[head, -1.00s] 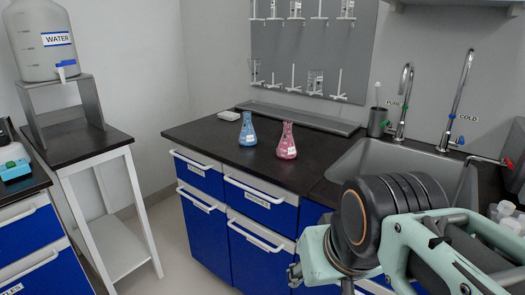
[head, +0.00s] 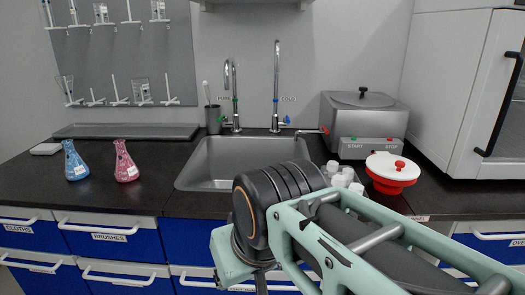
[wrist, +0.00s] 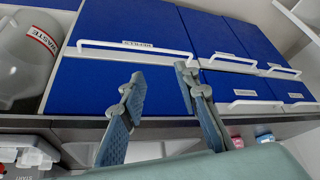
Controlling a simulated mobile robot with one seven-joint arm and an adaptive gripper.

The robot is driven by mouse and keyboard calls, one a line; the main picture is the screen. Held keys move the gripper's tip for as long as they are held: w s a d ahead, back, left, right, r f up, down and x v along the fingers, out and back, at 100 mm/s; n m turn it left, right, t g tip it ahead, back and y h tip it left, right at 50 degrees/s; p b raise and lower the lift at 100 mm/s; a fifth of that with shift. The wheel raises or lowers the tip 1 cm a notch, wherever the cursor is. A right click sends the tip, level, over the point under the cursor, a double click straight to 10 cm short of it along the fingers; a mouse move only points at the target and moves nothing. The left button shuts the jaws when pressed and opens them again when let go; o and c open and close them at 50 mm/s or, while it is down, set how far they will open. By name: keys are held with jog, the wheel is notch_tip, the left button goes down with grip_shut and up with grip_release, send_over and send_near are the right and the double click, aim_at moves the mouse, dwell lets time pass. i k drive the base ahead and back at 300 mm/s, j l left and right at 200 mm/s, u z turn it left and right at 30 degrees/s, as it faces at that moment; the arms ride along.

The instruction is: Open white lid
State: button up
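A white lid (head: 386,163) with a red knob (head: 400,165) sits on a red round container (head: 390,184) on the dark counter, right of the sink. The lid appears to rest on the container's top. My gripper (wrist: 160,78) is open and empty in the wrist view, with its two fingers spread apart in front of blue drawer fronts. The lid is not recognisable in the wrist view. In the head view my arm fills the lower middle and hides my gripper's fingers.
A grey metal box (head: 362,112) with START and STOP buttons stands behind the lid. Several white-capped bottles (head: 345,175) stand left of it. A white cabinet (head: 470,90) closes off the right. Blue (head: 75,162) and pink (head: 125,162) flasks stand left of the sink (head: 235,160).

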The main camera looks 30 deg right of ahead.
aim_at(385, 165)
jog(key=z, duration=1.35)
jog(key=i+l+z, duration=0.15)
jog(key=k+j, duration=0.05)
